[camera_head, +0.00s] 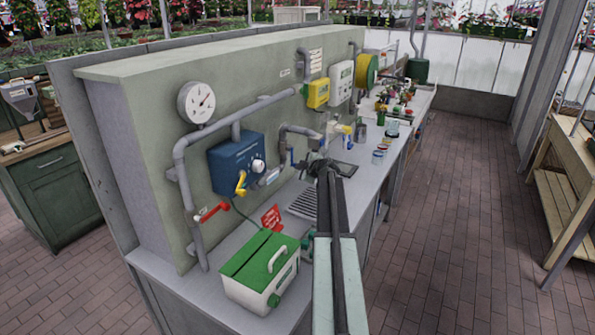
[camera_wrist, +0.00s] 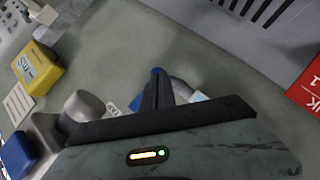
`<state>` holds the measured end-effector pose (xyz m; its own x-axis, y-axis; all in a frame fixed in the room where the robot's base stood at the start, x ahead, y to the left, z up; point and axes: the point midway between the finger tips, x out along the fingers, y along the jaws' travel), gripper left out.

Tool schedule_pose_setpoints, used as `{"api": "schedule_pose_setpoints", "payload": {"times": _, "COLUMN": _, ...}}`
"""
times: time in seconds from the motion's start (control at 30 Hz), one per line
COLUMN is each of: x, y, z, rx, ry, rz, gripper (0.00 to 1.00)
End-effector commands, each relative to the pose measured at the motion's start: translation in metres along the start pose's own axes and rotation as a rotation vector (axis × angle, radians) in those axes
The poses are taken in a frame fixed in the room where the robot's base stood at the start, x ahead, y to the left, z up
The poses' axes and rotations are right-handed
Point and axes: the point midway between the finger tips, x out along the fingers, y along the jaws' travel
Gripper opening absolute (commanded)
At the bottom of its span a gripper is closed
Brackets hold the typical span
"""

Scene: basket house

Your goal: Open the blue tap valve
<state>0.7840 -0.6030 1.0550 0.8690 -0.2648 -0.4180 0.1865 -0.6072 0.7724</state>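The blue tap valve (camera_head: 291,157) is a small upright blue handle at the end of a grey pipe bend on the panel wall. In the head view my gripper (camera_head: 318,163) is to the right of it, with a small gap showing. In the wrist view my gripper (camera_wrist: 158,86) shows as one narrow dark wedge, its fingers seemingly together. A blue tip (camera_wrist: 157,70) peeks out just past the fingertips; the rest of that blue part is hidden. I see nothing held.
A blue box (camera_head: 232,165) with a yellow lever, a red lever (camera_head: 211,212) and a yellow box (camera_head: 317,94) are on the wall. A green-lidded case (camera_head: 259,270) stands on the counter. Jars (camera_head: 379,156) and bottles are behind my gripper. The brick floor (camera_head: 450,230) to the right is clear.

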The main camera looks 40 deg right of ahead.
Motion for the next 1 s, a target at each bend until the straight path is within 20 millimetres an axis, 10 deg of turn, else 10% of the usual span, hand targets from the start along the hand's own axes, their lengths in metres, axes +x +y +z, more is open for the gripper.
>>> {"api": "schedule_pose_setpoints", "payload": {"times": 1.0, "x": -0.02, "y": 0.004, "z": -0.046, "rx": -0.009, "ry": 0.018, "rz": -0.012, "gripper": 0.0}}
